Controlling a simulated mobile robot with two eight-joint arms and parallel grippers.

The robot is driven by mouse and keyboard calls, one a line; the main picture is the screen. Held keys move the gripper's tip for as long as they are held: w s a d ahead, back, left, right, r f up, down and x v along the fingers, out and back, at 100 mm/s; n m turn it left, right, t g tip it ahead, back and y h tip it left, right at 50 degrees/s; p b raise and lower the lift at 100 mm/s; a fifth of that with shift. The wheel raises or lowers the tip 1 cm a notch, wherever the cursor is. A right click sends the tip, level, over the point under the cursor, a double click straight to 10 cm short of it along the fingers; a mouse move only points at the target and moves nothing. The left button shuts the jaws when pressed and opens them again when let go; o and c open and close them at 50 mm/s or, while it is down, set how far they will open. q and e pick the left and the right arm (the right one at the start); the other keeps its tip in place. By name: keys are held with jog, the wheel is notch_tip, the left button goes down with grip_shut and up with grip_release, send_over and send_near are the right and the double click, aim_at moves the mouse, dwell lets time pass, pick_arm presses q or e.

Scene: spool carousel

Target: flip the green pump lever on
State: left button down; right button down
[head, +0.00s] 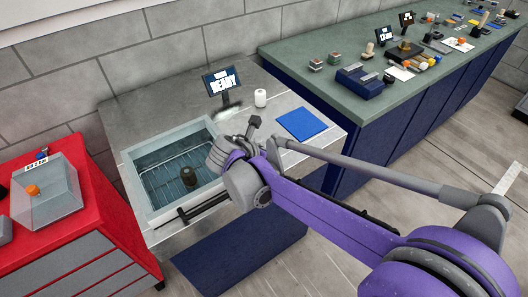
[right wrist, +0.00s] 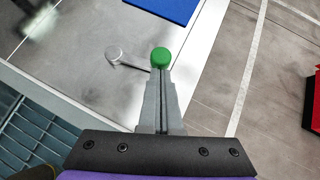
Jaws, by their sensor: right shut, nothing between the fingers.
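The green knob of the pump lever (right wrist: 160,57) shows in the right wrist view, just beyond the tips of my right gripper (right wrist: 160,75). The gripper is shut with nothing between its fingers. The fingertips overlap the knob's lower edge in the picture; I cannot tell whether they touch it. A grey round piece with a thin rod (right wrist: 114,53) lies left of the knob, the rod running toward the fingers. In the head view my purple right arm covers this area, and the lever and fingertips are hidden. My left gripper is not in view.
A metal counter (head: 130,120) holds a sunken basin (head: 135,185) with a wire rack and dark cylinder (head: 188,176). Behind are a display reading READY (head: 222,82), a white cylinder (head: 260,98) and a blue mat (head: 302,123). A red cabinet (head: 90,250) stands left.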

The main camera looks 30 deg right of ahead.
jog(key=d+n+t, duration=0.1)
jog(key=d+n+y, duration=0.1)
jog(key=shift+s+d+n+t, duration=0.2)
jog(key=shift+d+n+t, duration=0.1)
jog(key=shift+t, duration=0.1)
jog(key=shift+w+d, duration=0.25)
jog(key=shift+d, duration=0.75)
jog(key=shift+w+d+n+t+y, duration=0.2)
jog(key=shift+d+n+t+y, duration=0.25)
jog(key=shift+d+n, duration=0.2)
jog(key=shift+w+d, duration=0.25)
jog(key=shift+d, duration=0.25)
jog(key=shift+w+d, duration=0.45)
jog(key=shift+d, duration=0.1)
